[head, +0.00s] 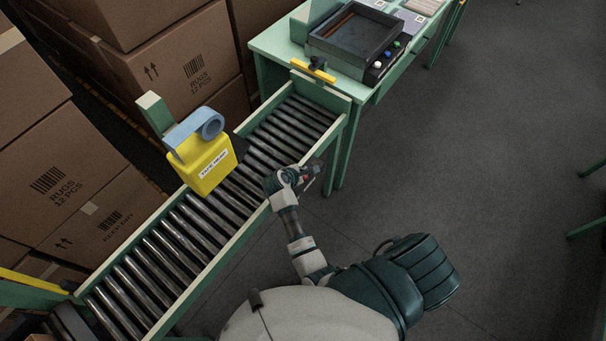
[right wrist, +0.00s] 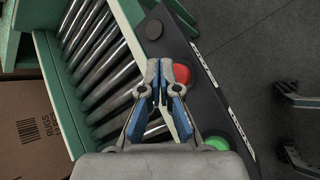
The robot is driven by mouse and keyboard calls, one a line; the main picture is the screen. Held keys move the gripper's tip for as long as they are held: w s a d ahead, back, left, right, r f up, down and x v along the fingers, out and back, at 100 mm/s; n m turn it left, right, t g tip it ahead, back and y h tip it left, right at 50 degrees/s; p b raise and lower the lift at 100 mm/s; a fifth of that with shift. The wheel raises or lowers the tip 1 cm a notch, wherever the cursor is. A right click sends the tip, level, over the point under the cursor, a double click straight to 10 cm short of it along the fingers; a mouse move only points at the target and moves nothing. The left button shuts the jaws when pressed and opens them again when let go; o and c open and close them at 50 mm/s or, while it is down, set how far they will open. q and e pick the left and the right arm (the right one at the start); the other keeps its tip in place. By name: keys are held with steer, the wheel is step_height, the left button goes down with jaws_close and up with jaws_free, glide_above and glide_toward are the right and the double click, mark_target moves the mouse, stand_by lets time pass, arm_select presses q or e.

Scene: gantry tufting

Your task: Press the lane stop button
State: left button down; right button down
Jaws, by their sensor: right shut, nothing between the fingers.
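In the right wrist view a red button (right wrist: 183,73) sits on a dark control strip (right wrist: 200,98) beside the roller conveyor. A green button (right wrist: 217,144) lies nearer the wrist and a black button (right wrist: 154,29) farther along the strip. My right gripper (right wrist: 160,68) is shut and empty. Its blue-sided fingertips are just left of the red button in this view and cover a little of its near edge; I cannot tell whether they touch it. In the head view my right gripper (head: 310,174) is at the conveyor's right side, and the buttons are mostly hidden there. My left gripper is not in view.
The roller conveyor (head: 187,233) has a green frame and carries a yellow box-like holder (head: 206,165) with a blue roll. Stacked cardboard boxes (head: 90,175) stand to the left. A green table (head: 273,44) with a dark tray stands at the back.

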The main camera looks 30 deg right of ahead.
steer(key=shift+r+p, duration=1.55)
steer(key=shift+r, duration=0.95)
